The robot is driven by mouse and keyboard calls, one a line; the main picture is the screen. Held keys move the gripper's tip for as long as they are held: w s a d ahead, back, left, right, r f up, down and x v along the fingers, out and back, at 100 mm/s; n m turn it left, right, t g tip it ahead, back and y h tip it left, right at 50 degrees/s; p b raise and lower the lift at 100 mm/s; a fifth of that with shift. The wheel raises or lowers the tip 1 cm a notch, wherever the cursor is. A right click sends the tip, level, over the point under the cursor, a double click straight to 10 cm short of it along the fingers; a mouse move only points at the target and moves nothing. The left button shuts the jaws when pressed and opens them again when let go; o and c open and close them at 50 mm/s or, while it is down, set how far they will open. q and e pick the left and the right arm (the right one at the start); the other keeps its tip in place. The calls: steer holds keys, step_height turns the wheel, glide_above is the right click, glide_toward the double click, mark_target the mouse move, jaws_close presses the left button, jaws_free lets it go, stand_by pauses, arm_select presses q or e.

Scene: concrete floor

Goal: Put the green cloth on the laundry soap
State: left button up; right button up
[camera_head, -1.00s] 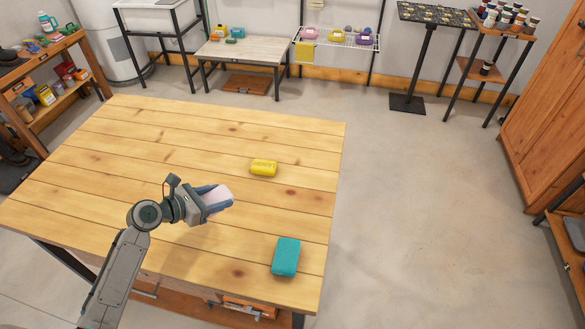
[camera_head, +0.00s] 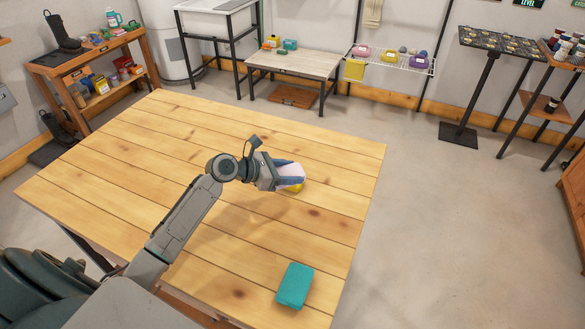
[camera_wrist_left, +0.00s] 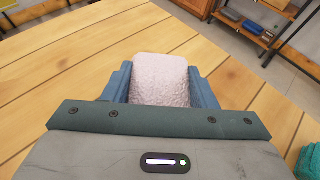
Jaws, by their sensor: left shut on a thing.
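My left gripper (camera_head: 284,176) is shut on a pale pink, rough-textured block (camera_head: 291,171). In the left wrist view the block (camera_wrist_left: 160,80) sits between the two blue fingers. A yellow bar (camera_head: 298,187), which looks like the laundry soap, lies on the table, mostly hidden behind the gripper and block. The block overlaps it in the head view; I cannot tell whether they touch. A teal-green folded piece (camera_head: 294,286), which looks like the green cloth, lies near the table's front right edge. It also shows at the wrist view's lower right (camera_wrist_left: 308,162). My right gripper is not in view.
The plank table (camera_head: 160,150) is otherwise clear. Behind it stand a low bench (camera_head: 295,64) with small items, a wire shelf (camera_head: 395,62) and a tall stand (camera_head: 470,100). A stocked wooden shelf (camera_head: 90,65) is at the back left.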

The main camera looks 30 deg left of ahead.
mark_target(291, 170)
arm_select(q)
steer(key=w, duration=0.1)
steer(key=w+a, duration=0.1)
steer(key=w, duration=0.2)
steer(key=shift+w+a+f, duration=0.15)
steer(key=shift+a, duration=0.1)
steer(key=shift+w+f+p, duration=0.15)
steer(key=shift+f+p, duration=0.1)
steer(key=shift+p, duration=0.15)
step_height(291, 170, down, 3)
steer(key=shift+f+p, duration=0.1)
steer(key=shift+p, duration=0.3)
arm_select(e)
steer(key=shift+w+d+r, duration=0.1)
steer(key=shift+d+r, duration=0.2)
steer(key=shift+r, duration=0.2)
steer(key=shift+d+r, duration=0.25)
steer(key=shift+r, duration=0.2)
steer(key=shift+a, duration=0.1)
arm_select(q)
steer(key=shift+f, duration=0.15)
steer(key=o, duration=1)
steer(key=shift+c, duration=0.2)
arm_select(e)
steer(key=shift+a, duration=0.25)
